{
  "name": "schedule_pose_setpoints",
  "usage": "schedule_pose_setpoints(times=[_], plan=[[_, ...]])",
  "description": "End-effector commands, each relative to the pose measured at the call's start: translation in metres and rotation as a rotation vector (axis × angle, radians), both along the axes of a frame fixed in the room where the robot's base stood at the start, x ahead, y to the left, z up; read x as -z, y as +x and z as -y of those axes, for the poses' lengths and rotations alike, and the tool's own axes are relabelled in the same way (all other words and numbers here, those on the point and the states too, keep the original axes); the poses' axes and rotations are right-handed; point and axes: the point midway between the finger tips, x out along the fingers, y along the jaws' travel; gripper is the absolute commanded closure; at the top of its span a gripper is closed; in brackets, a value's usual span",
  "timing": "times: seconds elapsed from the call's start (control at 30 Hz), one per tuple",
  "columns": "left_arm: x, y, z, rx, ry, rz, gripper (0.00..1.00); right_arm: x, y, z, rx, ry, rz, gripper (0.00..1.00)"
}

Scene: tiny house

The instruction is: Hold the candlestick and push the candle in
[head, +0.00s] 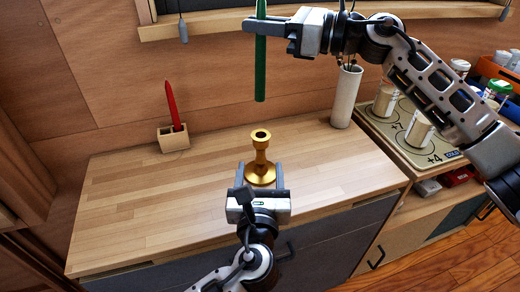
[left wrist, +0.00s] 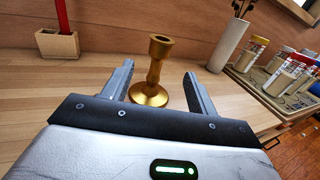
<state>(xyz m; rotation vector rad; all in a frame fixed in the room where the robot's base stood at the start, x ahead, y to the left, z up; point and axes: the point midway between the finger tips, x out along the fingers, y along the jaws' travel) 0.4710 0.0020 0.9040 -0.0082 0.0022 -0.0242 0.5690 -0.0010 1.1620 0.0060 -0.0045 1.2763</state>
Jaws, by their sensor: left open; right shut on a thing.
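A brass candlestick (head: 261,160) stands upright on the wooden counter (head: 210,210). It also shows in the left wrist view (left wrist: 154,72), its top socket empty. My left gripper (head: 261,172) is open, with its fingers pointing at the candlestick's lower part; in the left wrist view (left wrist: 158,85) the base shows between and just beyond the fingertips. A green candle (head: 261,60) hangs upright in my right gripper (head: 262,24), which is shut on its upper part. The candle's lower end is in the air above the candlestick, apart from it.
A red candle (head: 173,104) stands in a small wooden block (head: 173,138) at the back left. A white cylinder (head: 346,96) holding dark sticks stands at the back right. Jars (head: 418,130) stand on a tray (head: 448,155) further right. A shelf (head: 210,24) runs above.

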Motion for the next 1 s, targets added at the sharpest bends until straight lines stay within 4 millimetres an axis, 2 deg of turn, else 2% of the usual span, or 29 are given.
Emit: schedule_pose_setpoints(times=[0.17, 0.4, 0.6, 0.8, 1.0], plan=[[-0.001, 0.020, 0.000, -0.004, 0.015, 0.006, 0.42, 0.000, 0.000, 0.000, 0.000, 0.001, 0.000, 1.00], [-0.002, 0.067, 0.002, -0.004, 0.013, 0.006, 0.42, 0.000, 0.000, 0.000, 0.000, 0.001, 0.000, 1.00], [-0.001, 0.099, 0.002, -0.003, 0.010, 0.003, 0.42, 0.000, 0.000, 0.000, 0.000, 0.001, 0.000, 1.00], [-0.001, 0.115, 0.003, -0.001, 0.009, 0.002, 0.42, 0.000, 0.000, 0.000, 0.000, 0.001, 0.000, 1.00], [0.000, 0.118, 0.003, -0.001, 0.007, 0.001, 0.42, 0.000, 0.000, 0.000, 0.000, 0.001, 0.000, 1.00]])
